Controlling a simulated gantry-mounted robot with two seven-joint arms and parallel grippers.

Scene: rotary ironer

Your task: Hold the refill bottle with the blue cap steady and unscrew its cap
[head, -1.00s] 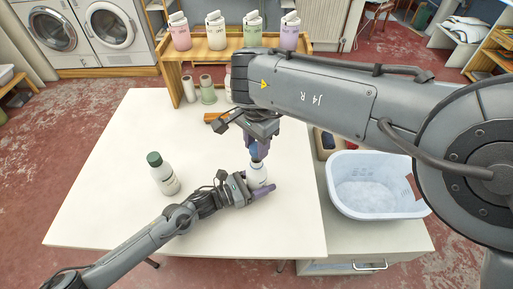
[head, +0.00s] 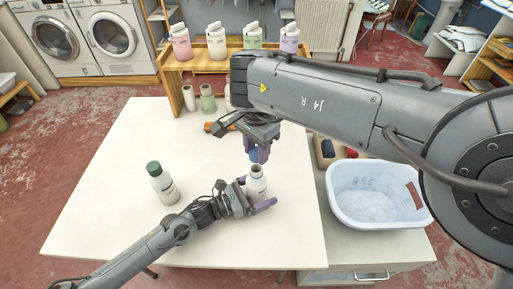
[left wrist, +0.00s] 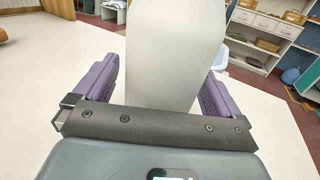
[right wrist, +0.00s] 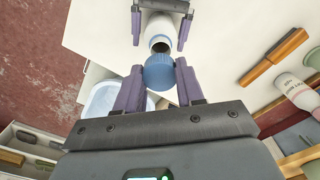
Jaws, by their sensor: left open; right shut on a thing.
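The white refill bottle (head: 257,184) stands upright near the table's front right, its neck bare with a dark opening. In the right wrist view the bottle (right wrist: 159,30) shows beyond the blue cap (right wrist: 159,72). My right gripper (head: 258,153) is shut on the cap, which is off the neck and just above it. My left gripper (head: 256,195) is open, with its purple fingers on either side of the bottle's body. In the left wrist view the bottle (left wrist: 172,55) stands between these fingers, with gaps beside it. A second bottle with a dark green cap (head: 163,184) stands to the left.
A white basin (head: 375,190) stands right of the white table (head: 110,205). A wooden shelf (head: 215,66) with several pump bottles is at the back, with smaller bottles before it. An orange-brown object (right wrist: 275,56) lies on the table. The table's left part is clear.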

